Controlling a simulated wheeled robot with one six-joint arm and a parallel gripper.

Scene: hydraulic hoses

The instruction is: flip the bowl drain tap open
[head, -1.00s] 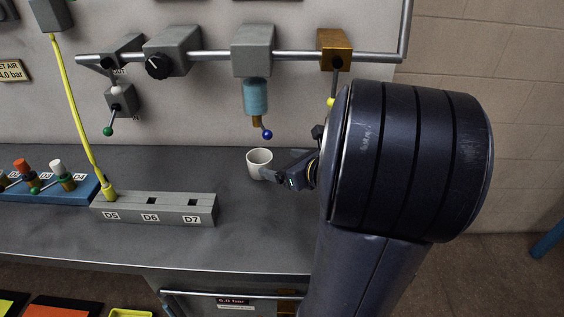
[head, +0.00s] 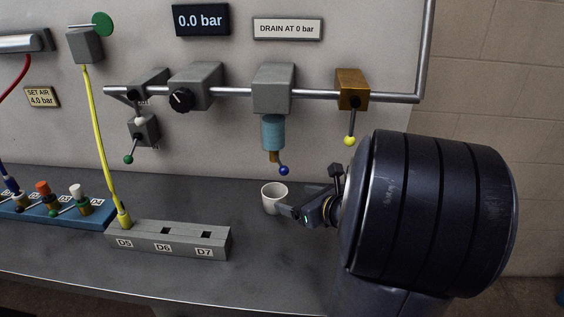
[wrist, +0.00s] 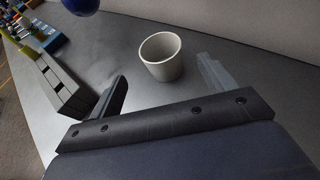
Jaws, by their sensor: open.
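The bowl drain tap is a small brass outlet with a blue ball-ended lever (head: 283,170) under the translucent blue bowl (head: 273,133). The lever slants down to the right. A white cup (head: 273,196) stands upright on the bench below the tap. My gripper (head: 294,204) is open, low over the bench at the cup's right side and below the lever. In the wrist view my gripper (wrist: 162,70) has its fingers spread, with the cup (wrist: 160,62) between and beyond them. Whether they touch the cup cannot be told. A blue ball (wrist: 82,5) is cut off at the top.
A brass block (head: 352,88) with a yellow-ball lever (head: 350,140) hangs right of the bowl, above my wrist. A black knob (head: 180,99) is left of it. A grey socket block (head: 168,240) stands front left. The gauge (head: 201,19) reads 0.0 bar.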

